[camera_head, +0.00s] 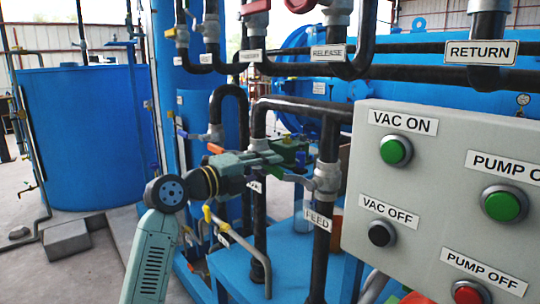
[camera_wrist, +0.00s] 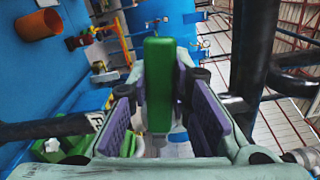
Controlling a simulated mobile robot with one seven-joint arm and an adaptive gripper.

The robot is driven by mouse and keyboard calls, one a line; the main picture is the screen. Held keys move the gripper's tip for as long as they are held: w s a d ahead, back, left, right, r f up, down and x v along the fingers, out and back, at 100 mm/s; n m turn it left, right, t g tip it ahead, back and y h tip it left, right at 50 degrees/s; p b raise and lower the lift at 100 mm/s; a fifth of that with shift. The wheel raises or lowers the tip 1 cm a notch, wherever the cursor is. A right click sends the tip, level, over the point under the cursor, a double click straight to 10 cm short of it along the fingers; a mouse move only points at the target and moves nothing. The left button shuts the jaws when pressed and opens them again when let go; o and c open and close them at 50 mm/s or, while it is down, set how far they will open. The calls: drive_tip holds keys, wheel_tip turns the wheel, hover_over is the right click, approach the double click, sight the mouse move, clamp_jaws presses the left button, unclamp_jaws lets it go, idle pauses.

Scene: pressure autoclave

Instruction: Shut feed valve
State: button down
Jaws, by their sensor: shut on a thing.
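The feed valve's grey body (camera_head: 327,178) sits on a black vertical pipe, just above the FEED label (camera_head: 317,217) in the head view. My gripper (camera_head: 292,150) reaches in from the left at the height of this valve. In the wrist view a green lever handle (camera_wrist: 158,85) stands between the purple finger pads of my gripper (camera_wrist: 165,112), and the jaws are shut on it. In the head view the fingers and pipes partly hide the handle, so its exact angle is hard to tell.
A grey control panel (camera_head: 440,230) with green, black and red buttons stands close on the right. Black pipes with RELEASE (camera_head: 328,53) and RETURN (camera_head: 481,52) labels run above. An orange handle (camera_head: 216,148) is left of the gripper. A blue tank (camera_head: 85,130) stands far left.

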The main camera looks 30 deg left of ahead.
drive_tip(key=shift+a+f+n, duration=0.15)
drive_tip(key=shift+f+n, duration=1)
drive_tip(key=shift+n, duration=0.05)
drive_tip(key=shift+f, duration=0.1)
drive_tip(key=c, duration=1.4)
unclamp_jaws()
drive_tip(key=shift+c, duration=0.2)
drive_tip(key=v, duration=1.2)
